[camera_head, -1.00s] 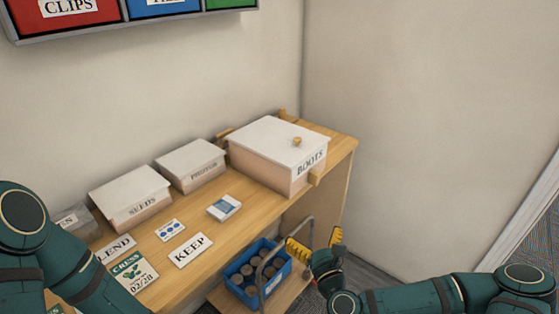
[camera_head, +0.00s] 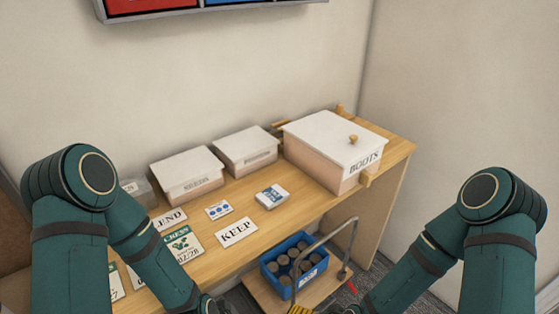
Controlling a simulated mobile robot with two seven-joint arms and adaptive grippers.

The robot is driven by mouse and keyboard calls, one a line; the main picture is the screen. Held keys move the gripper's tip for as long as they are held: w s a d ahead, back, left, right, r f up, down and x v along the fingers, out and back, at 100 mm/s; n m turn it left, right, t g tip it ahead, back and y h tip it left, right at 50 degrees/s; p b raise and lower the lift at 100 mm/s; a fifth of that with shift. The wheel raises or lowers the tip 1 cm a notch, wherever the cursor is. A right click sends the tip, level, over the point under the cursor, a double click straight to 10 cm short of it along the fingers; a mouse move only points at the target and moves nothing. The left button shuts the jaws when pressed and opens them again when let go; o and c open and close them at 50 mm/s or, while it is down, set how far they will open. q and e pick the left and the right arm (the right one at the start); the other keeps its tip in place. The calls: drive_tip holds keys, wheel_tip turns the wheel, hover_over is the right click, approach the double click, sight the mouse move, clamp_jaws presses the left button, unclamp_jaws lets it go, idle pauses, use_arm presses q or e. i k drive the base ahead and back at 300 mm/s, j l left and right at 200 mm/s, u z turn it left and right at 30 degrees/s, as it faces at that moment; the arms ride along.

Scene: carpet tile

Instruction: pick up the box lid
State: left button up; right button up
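The BOOTS box (camera_head: 323,172) stands at the right end of the wooden table. Its white lid (camera_head: 325,138) lies on top, with a small round wooden knob (camera_head: 353,139). Two smaller lidded boxes, one with a white lid (camera_head: 186,168) and one with a white lid (camera_head: 245,145), stand to its left. My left arm comes in at the left, with only a dark part near its gripper at the bottom edge; its fingers do not show clearly. My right arm is at the lower right, its gripper cut off by the bottom edge. Both are apart from the lids.
Cards, including KEEP (camera_head: 236,232), and a small white-and-blue pack (camera_head: 272,196) lie on the table (camera_head: 300,210). A blue crate of round dark items (camera_head: 291,265) sits on a low wooden cart (camera_head: 333,284) with a metal handle. Walls stand behind and right.

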sight(344, 142)
drive_tip(key=i+l, duration=0.1)
drive_tip(key=l, duration=0.25)
drive_tip(key=i+l, duration=0.15)
drive_tip(key=l, duration=0.2)
drive_tip(key=i+l, duration=0.1)
drive_tip(key=l, duration=0.3)
drive_tip(key=i+l, duration=0.1)
drive_tip(key=l, duration=0.25)
drive_tip(key=i+l, duration=0.15)
drive_tip(key=l, duration=0.2)
drive_tip(key=i+l, duration=0.1)
drive_tip(key=l, duration=0.25)
